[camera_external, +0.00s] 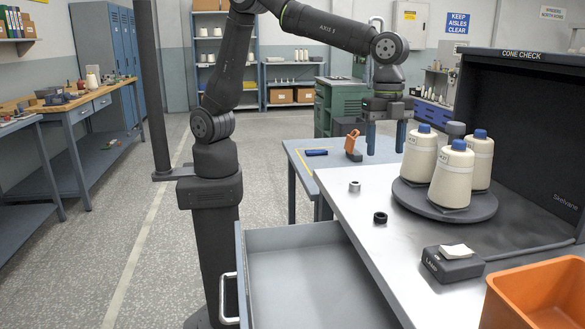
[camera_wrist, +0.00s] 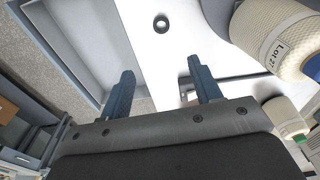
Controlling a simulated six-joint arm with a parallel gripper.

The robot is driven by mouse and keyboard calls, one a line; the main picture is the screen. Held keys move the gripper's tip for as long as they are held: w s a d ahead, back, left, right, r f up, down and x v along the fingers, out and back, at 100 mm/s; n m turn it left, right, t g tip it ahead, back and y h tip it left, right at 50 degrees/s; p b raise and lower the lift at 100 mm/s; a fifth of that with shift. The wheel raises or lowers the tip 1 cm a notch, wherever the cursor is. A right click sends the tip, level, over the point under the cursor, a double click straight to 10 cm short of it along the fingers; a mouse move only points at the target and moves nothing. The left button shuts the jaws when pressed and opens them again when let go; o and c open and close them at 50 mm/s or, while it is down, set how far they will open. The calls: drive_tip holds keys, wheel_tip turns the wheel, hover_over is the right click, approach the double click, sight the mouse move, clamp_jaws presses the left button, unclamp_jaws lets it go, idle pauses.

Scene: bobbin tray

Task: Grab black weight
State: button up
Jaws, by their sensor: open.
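The black weight (camera_external: 380,217) is a small dark ring-shaped piece lying on the pale bench top, near its left edge. In the wrist view it shows at the top centre as a dark ring (camera_wrist: 161,22), beyond my fingertips. My gripper (camera_external: 386,142) hangs above the far part of the bench with its blue fingers pointing down. The fingers are apart and nothing is between them; they also show in the wrist view (camera_wrist: 160,68). The gripper is well above the black weight and apart from it.
A silver weight (camera_external: 354,186) lies behind the black one. Three cream cones, one of them (camera_external: 452,180) in front, stand on a round dark turntable (camera_external: 414,206) to the right. A label box (camera_external: 453,266), orange bin (camera_external: 540,300) and open drawer (camera_external: 310,285) are nearer.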

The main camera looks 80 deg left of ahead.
drive_tip(key=s+a+n+t+h, duration=0.1)
drive_tip(key=s+a+n+h, duration=0.15)
drive_tip(key=a, duration=0.35)
approach(382, 222)
drive_tip(key=shift+a+f+n+h, duration=0.15)
drive_tip(key=shift+a+f+h, duration=0.1)
drive_tip(key=shift+f, duration=0.2)
drive_tip(key=shift+a+f+n+h, duration=0.1)
drive_tip(key=shift+a+f, duration=0.15)
drive_tip(key=shift+f, duration=0.2)
drive_tip(key=shift+w+a+x, duration=0.1)
drive_tip(key=shift+w+x, duration=0.05)
drive_tip(key=shift+x, duration=1.15)
drive_tip(key=shift+w+a+x, duration=0.1)
drive_tip(key=shift+a+x, duration=0.05)
drive_tip(key=shift+x, duration=1.15)
drive_tip(key=shift+f, duration=0.1)
drive_tip(key=c, duration=1.1)
